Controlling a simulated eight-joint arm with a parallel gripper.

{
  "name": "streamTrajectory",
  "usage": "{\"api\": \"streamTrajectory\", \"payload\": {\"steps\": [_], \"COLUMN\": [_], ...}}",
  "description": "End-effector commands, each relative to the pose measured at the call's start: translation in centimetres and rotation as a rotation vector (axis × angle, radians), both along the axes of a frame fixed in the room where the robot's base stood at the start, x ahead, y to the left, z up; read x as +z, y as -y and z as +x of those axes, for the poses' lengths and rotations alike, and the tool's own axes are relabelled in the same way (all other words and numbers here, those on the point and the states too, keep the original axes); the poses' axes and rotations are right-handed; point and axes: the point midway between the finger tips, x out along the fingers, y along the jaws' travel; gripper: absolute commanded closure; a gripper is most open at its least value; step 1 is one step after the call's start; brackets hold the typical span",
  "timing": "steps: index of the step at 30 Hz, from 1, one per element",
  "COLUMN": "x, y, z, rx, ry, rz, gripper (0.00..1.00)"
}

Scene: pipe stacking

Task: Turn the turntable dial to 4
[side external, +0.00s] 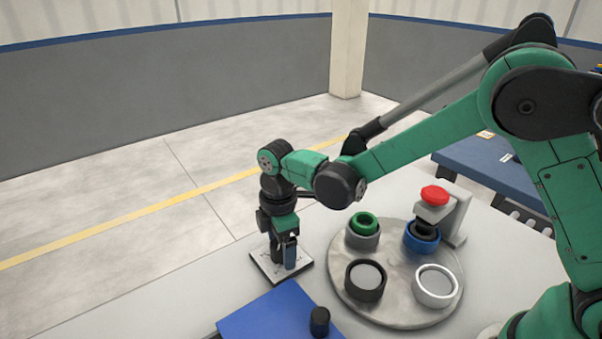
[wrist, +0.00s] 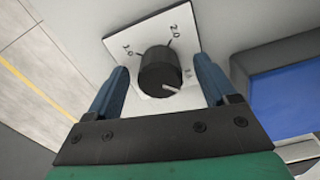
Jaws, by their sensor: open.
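The dial (wrist: 160,70) is a round black knob with a white pointer line, on a square white plate (wrist: 123,33). The marks beside it look like 1 and 2, with a third, unclear one at the right. The pointer aims to the lower right in the wrist view. My gripper (wrist: 160,64) is open, with one blue finger on each side of the knob and visible gaps between. In the side view my gripper (side external: 284,252) points down over the plate (side external: 300,268) and hides the knob. The turntable (side external: 398,316) is a round grey disc to the right.
The turntable carries green (side external: 363,222), blue (side external: 421,238), black (side external: 365,281) and white (side external: 436,286) ringed holders. A post with a red top (side external: 434,195) stands at its back right. A blue surface (side external: 265,318) with a black knob (side external: 319,321) is in front.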

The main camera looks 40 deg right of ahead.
Motion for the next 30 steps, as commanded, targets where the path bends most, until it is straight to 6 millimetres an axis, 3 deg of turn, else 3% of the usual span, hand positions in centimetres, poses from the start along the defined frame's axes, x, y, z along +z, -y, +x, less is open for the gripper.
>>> {"api": "streamTrajectory", "payload": {"steps": [7, 15, 30], "x": [-0.11, -0.09, -0.06], "y": [0.01, 0.01, 0.00], "z": [0.00, 0.00, -0.03], "rx": [-0.001, -0.001, -0.126], "ry": [0.000, 0.000, -0.001], "rz": [0.000, 0.000, 0.000], "gripper": [0.22, 0.99, 1.00]}}
